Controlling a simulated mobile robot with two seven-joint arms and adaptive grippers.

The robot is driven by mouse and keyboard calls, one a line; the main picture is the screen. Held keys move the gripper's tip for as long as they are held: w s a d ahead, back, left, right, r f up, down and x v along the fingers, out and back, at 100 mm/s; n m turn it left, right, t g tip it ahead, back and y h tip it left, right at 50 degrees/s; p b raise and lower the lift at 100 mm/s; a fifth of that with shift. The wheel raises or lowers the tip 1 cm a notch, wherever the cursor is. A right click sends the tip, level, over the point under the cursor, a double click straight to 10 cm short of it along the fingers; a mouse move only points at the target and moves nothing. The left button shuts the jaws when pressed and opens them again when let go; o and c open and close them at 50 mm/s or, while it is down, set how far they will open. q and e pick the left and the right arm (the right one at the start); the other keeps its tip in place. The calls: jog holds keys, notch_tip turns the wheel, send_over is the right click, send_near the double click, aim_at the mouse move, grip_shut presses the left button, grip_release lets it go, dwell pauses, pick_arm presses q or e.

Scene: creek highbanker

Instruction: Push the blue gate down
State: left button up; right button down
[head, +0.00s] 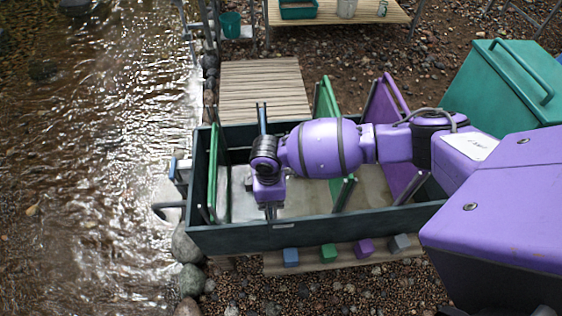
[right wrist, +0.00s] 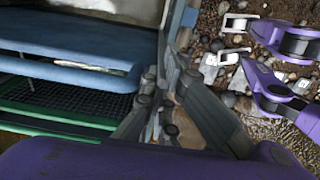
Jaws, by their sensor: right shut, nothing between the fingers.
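The blue gate (head: 262,113) stands in a dark teal trough (head: 255,238). In the head view only its thin far end shows; my right gripper and wrist hide the rest. In the right wrist view a broad blue panel (right wrist: 75,38) with a blue bar along it fills the upper left, likely the same gate. My right gripper (head: 270,212) points down over the trough near the gate's near end. Its grey fingers (right wrist: 160,112) are shut and empty, beside the panel in the wrist view. I cannot tell whether they touch it. My left gripper is not in the head view.
Green gates (head: 214,165) (head: 328,97) and a purple gate (head: 383,100) also stand in the trough. Several coloured cubes (head: 291,257) sit on a plank along its near side. A green lidded bin (head: 500,85) is at right; water (head: 90,150) lies left.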

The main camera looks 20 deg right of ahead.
jog(key=shift+w+f, duration=0.1)
jog(key=shift+f, duration=0.6)
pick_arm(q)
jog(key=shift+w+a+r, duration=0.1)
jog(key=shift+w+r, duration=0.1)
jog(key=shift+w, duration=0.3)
pick_arm(e)
jog(key=shift+w, duration=0.1)
jog(key=shift+r, duration=0.2)
